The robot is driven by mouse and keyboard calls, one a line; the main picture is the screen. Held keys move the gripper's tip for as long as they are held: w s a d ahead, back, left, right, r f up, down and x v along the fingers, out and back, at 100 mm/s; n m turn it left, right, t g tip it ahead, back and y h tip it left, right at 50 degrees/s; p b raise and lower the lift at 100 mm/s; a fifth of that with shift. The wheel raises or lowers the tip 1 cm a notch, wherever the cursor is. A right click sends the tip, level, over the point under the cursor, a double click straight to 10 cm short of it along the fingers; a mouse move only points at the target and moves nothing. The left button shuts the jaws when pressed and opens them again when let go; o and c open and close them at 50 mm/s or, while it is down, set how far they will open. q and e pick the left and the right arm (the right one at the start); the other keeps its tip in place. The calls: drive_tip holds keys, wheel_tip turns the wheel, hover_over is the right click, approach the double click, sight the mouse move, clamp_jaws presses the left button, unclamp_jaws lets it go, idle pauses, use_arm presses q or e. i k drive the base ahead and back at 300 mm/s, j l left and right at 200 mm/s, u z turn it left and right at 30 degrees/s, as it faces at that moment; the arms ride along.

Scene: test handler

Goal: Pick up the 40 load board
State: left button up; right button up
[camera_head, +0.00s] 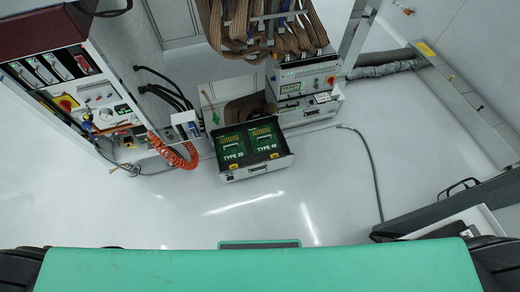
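The 40 load board (262,139) is a green board with yellow parts, a pale handle and the white label "TYPE 40". It lies flat in the right half of an open drawer-like tray (257,172) in the head view. A similar green board (231,147), whose label seems to read "TYPE 20", lies beside it on the left. Neither of my grippers is in view, and nothing is touching the boards.
A white instrument unit (305,105) stands behind the tray, under brown cable bundles (245,30). A panel with a coiled orange hose (180,158) is at left. A grey cable (372,170) runs along the floor at right. The floor before the tray is clear.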

sight(264, 139)
drive_tip(key=i+l+u, duration=0.15)
drive_tip(key=u, duration=0.3)
drive_tip(key=i+l+u, duration=0.15)
drive_tip(key=u, duration=0.3)
drive_tip(key=i+l+u, duration=0.1)
drive_tip(key=l+u, duration=0.15)
drive_tip(key=u, duration=0.15)
drive_tip(key=l+u, duration=0.25)
drive_tip(key=u, duration=0.2)
drive_tip(key=i, duration=0.05)
